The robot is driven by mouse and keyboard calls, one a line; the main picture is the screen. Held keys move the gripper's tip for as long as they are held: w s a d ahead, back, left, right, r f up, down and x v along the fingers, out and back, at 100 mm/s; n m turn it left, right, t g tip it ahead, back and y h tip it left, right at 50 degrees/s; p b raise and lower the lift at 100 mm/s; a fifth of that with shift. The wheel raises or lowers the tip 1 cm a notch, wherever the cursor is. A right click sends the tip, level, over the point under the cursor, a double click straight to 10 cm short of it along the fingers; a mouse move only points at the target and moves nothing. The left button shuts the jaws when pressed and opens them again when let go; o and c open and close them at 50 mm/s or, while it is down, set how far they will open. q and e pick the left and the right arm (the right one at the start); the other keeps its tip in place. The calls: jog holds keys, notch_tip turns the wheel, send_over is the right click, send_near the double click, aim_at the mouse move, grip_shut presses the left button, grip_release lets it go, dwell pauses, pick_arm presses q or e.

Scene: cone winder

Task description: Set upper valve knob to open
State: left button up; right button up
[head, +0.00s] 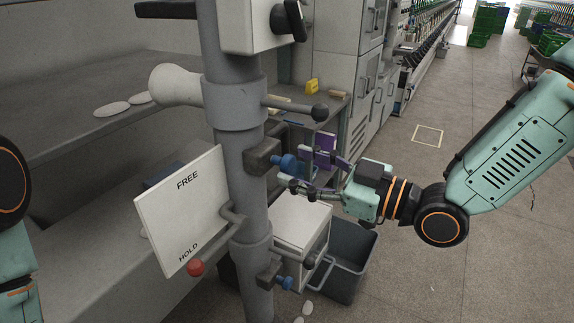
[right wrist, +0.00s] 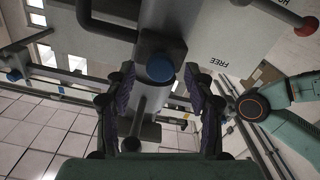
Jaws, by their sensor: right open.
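The upper valve knob (head: 288,163) is blue and sits on a dark block on the grey column (head: 238,170). A second, lower blue knob (head: 286,283) sits further down the same column. My right gripper (head: 308,168) is open, just to the right of the upper knob with its fingers pointing at it. In the right wrist view, the blue knob (right wrist: 160,68) shows between and ahead of the open fingers of the right gripper (right wrist: 160,98), with gaps on both sides. My left gripper is not in view.
A white FREE/HOLD plate (head: 185,215) with a red-ended lever (head: 196,268) stands left of the column. A ball-ended bar (head: 300,109) sticks out above the gripper. A grey bin (head: 350,262) stands below. Open floor lies to the right.

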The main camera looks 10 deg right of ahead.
aim_at(292, 165)
jog(key=shift+x, duration=1.65)
jog(key=shift+c, duration=0.5)
grip_shut()
